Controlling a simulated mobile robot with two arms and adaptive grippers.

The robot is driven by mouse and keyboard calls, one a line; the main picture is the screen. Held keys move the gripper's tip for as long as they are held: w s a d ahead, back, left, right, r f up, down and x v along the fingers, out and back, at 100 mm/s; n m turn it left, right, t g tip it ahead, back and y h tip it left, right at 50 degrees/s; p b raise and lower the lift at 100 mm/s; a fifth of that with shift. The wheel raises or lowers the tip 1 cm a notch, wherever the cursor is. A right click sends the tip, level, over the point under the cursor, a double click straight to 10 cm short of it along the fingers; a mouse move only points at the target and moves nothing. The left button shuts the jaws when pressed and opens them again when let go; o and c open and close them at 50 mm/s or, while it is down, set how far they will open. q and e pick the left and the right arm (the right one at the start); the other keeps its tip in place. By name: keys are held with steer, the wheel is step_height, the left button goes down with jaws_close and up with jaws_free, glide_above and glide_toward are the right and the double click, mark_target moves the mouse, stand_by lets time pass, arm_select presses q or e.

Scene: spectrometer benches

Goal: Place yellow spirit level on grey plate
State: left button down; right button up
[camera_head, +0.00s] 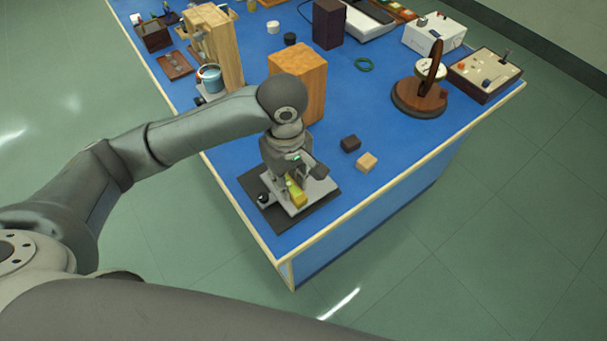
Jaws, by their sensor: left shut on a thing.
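The yellow spirit level (296,192) is between the fingers of my left gripper (293,178), which is shut on it. It is a short yellow bar, and its upper end is hidden by the gripper. The grey plate (311,193) lies right below, on a dark base (323,199) at the near corner of the blue table. The level appears over the plate; I cannot tell whether it touches. A small black knob (264,198) stands at the plate's left side. My right gripper is not in view.
A wooden block (300,75) stands behind my left gripper. A brown round stand (419,98) is further right. The blue table (395,155) is clear between them.

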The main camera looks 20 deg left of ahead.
arm_select(q)
steer(key=w+f, duration=0.4)
steer(key=w, duration=0.1)
steer(key=w+a+f+p, duration=0.1)
steer(key=w+f, duration=0.1)
steer(key=w, duration=0.1)
steer(key=shift+w+f, duration=0.45)
steer(key=shift+f, duration=0.05)
steer(key=shift+w+f, duration=0.25)
steer(key=shift+f, duration=0.05)
steer(key=shift+w+f, duration=0.2)
steer(key=shift+f, duration=0.1)
step_height(320, 180, down, 2)
steer(key=shift+a+f+p, duration=0.1)
steer(key=shift+f+p, duration=0.05)
steer(key=shift+p, duration=0.6)
steer(key=shift+f, duration=0.3)
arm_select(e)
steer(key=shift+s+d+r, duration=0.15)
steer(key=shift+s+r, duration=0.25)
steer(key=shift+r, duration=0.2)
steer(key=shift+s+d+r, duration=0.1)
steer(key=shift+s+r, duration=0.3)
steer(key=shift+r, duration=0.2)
arm_select(q)
steer(key=shift+s+f, duration=0.1)
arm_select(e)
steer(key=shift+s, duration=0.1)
